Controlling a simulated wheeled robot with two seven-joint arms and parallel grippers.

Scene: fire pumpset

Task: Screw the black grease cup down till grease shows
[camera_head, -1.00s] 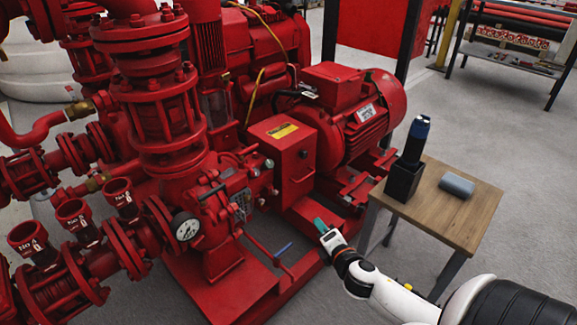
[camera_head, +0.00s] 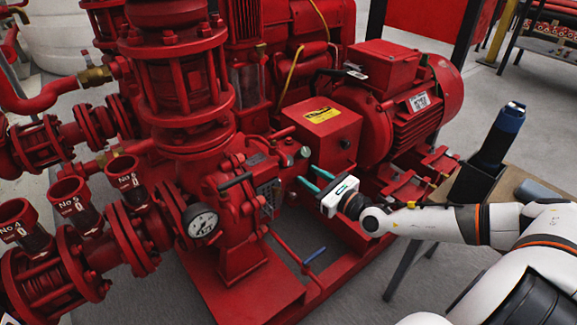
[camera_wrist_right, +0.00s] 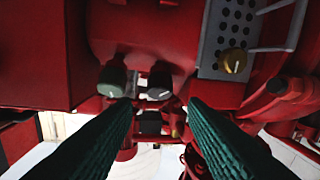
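A black grease cup (camera_wrist_right: 160,82) shows in the right wrist view, ahead of the gap between my fingertips. A grey-green cap (camera_wrist_right: 112,80) sits beside it to the left. In the head view, a small grey-green cap (camera_head: 305,152) shows on the red pump's shaft housing; I cannot clearly make out the black cup there. My right gripper (camera_head: 305,174) is open and empty, its teal fingers pointing at the housing. In the right wrist view, its fingers (camera_wrist_right: 160,104) are spread apart, with no visible contact with either cap. No grease can be made out. My left gripper is not in view.
A pressure gauge (camera_head: 202,222) and blue-handled lever (camera_head: 314,256) are nearby. A wooden table (camera_head: 519,179) at right bears a black holder with a blue-topped tool.

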